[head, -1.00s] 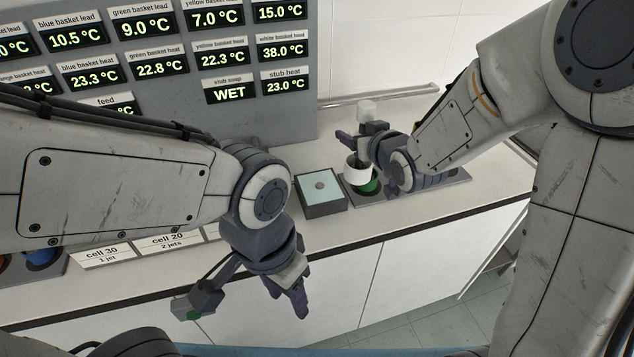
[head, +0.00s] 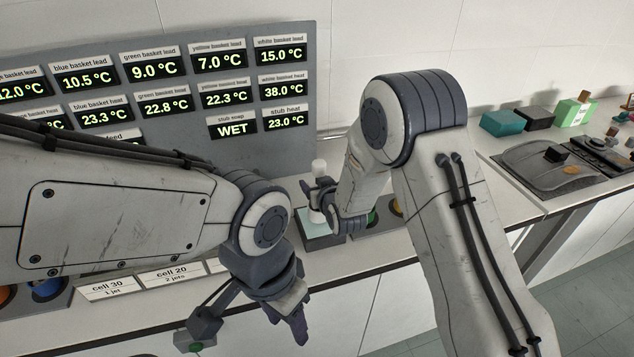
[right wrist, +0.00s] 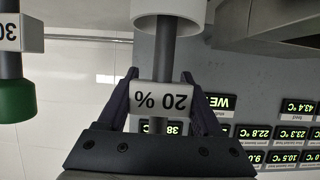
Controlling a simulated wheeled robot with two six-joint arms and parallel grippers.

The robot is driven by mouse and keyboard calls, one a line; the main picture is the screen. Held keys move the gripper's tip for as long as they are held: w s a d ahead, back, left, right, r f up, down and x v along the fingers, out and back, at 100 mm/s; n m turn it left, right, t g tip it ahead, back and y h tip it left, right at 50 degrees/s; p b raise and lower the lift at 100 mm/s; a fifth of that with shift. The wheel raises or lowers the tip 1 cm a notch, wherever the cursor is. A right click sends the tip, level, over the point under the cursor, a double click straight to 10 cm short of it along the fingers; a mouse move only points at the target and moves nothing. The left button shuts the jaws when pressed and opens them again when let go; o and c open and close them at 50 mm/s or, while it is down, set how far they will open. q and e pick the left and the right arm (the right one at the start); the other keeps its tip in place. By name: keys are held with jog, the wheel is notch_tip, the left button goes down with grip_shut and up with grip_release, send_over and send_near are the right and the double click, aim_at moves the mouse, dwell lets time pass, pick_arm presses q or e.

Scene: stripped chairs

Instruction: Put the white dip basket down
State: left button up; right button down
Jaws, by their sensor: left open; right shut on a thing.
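The white dip basket (head: 316,215) hangs at the lower end of a dark stem in the head view, over the square box with a pale blue top (head: 311,241). My right gripper (head: 322,192) is shut on the stem's tag block. In the right wrist view the fingers clasp the tag reading "20 %" (right wrist: 163,99), and the white basket (right wrist: 168,12) shows at the top edge. Whether the basket touches the pale blue top I cannot tell. My left gripper (head: 247,328) is open and empty, in front of the counter edge.
A grey rack with a green round piece (head: 373,218) lies right of the box, partly behind my right arm. A grey panel of temperature displays (head: 180,85) stands behind. Cell labels (head: 170,275) line the counter's front left. In the right wrist view a green basket (right wrist: 14,101) shows at left.

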jog(key=shift+f, duration=0.4)
jog(key=shift+f, duration=0.1)
jog(key=shift+f, duration=0.15)
jog(key=shift+c, duration=0.2)
grip_release()
